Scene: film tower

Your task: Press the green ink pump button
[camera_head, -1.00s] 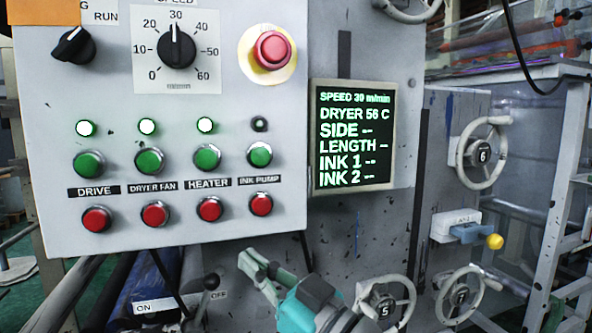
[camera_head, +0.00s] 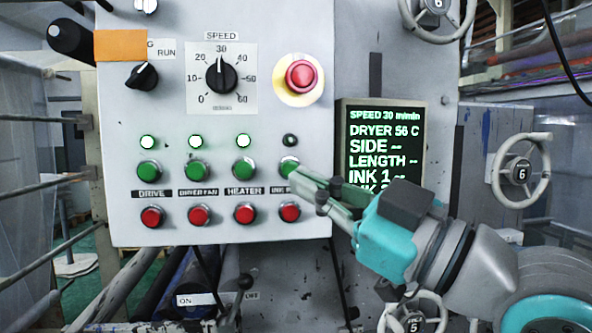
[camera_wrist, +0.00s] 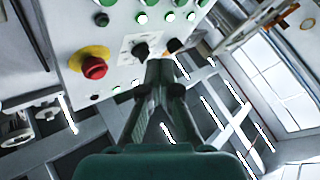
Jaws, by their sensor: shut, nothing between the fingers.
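The green ink pump button (camera_head: 289,166) is at the right end of the row of green buttons on the grey control panel (camera_head: 120,215). The lamp (camera_head: 290,140) above it is dark. My gripper (camera_head: 302,174) is shut and empty, its fingertips at the lower right edge of this button in the head view. I cannot tell whether they touch it. The fingers partly cover the ink pump label. In the wrist view my shut gripper (camera_wrist: 160,68) points at the panel, and I cannot make out the ink pump button there.
A red ink pump button (camera_head: 289,211) is just below. The lamps over drive, dryer fan and heater are lit. A red mushroom button (camera_head: 300,75) and the speed dial (camera_head: 221,77) are above. The display (camera_head: 377,140) is at the right, partly behind my gripper.

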